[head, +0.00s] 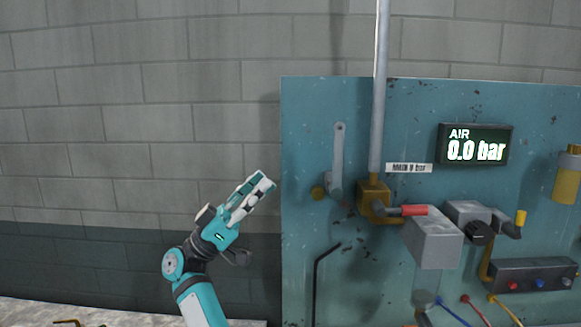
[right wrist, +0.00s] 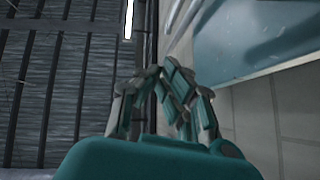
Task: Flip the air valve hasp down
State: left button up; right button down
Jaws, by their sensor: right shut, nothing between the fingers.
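The air panel is a teal board (head: 480,100) on the wall at the right of the head view. A flat grey bar (head: 339,150), which looks like the hasp, stands upright on its left part, with its lower end at a bracket. Right of it is a brass valve (head: 372,190) on a vertical pipe, with a red-tipped lever (head: 412,210) pointing right. My right gripper (head: 264,182) is left of the board, pointing up and right, shut and empty, apart from the bar. Its fingers meet in the right wrist view (right wrist: 162,73). My left gripper is not in view.
A display (head: 476,145) reads AIR 0.0 bar. A grey box (head: 433,243) sits below the red lever, and a bent black rod (head: 316,280) is at lower left of the board. The block wall (head: 130,130) left of the board is bare.

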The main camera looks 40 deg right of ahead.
jog(key=p, duration=0.4)
send_near(336, 132)
notch_tip(336, 132, up, 4)
jog(key=s+d+p, duration=0.1)
jog(key=d+p, duration=0.1)
jog(key=d, duration=0.1)
jog(key=shift+s+f+p, duration=0.2)
jog(key=shift+s+p, duration=0.1)
jog(key=shift+s, duration=0.1)
jog(key=shift+a, duration=0.1)
jog(key=shift+w, duration=0.1)
